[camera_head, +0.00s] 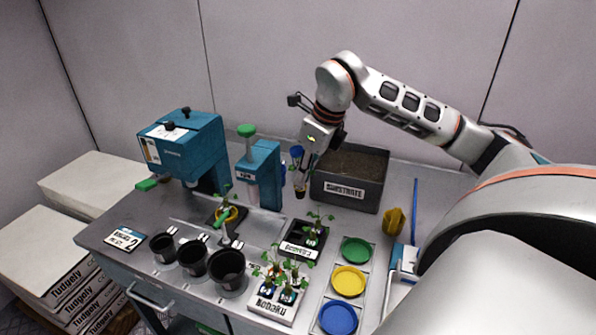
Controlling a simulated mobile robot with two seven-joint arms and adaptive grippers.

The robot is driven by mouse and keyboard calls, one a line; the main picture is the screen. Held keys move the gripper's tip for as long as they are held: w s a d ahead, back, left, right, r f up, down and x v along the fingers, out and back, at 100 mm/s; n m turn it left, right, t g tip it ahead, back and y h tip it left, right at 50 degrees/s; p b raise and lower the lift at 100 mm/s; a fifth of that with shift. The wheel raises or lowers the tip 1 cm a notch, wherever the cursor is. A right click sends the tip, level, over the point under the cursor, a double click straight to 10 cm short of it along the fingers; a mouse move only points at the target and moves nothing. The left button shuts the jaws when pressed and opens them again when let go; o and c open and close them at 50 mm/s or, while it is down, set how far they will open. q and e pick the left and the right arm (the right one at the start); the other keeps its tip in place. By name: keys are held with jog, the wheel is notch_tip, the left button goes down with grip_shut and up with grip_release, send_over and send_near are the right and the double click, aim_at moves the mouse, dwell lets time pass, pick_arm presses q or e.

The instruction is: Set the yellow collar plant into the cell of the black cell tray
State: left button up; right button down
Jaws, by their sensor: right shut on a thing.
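My right gripper (309,157) hangs over the back of the bench, pointing down. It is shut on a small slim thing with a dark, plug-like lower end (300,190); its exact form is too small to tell. A yellow collar plant (229,214) with green leaves stands in a dark holder by the blue press, apart from my right gripper. The black cell tray (288,251) with a white label is at the middle of the bench, with leafy plants in its right part. My left gripper is out of view.
A dark substrate bin (345,193) stands behind. Several black pots (226,268) line the front left. A white tray of plants (273,307) is at the front. Green, yellow (348,281) and blue dishes lie right of it. Blue machines (184,150) stand back left.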

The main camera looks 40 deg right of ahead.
aim_at(303, 198)
jog(key=shift+f, duration=0.3)
jog(key=shift+f+b, duration=0.3)
jog(key=shift+f, duration=0.6)
jog(key=shift+f+b, duration=0.35)
jog(key=shift+b, duration=0.1)
jog(key=shift+f+b, duration=0.3)
jog(key=shift+b, duration=0.05)
jog(key=shift+f+b, duration=0.6)
jog(key=shift+f, duration=0.3)
jog(key=shift+f+b, duration=0.8)
jog(key=shift+b, duration=0.15)
pick_arm(q)
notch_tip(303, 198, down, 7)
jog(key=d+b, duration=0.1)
jog(key=b, duration=0.2)
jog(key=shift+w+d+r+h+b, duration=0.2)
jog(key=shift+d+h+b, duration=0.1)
pick_arm(e)
jog(key=shift+f, duration=2.8)
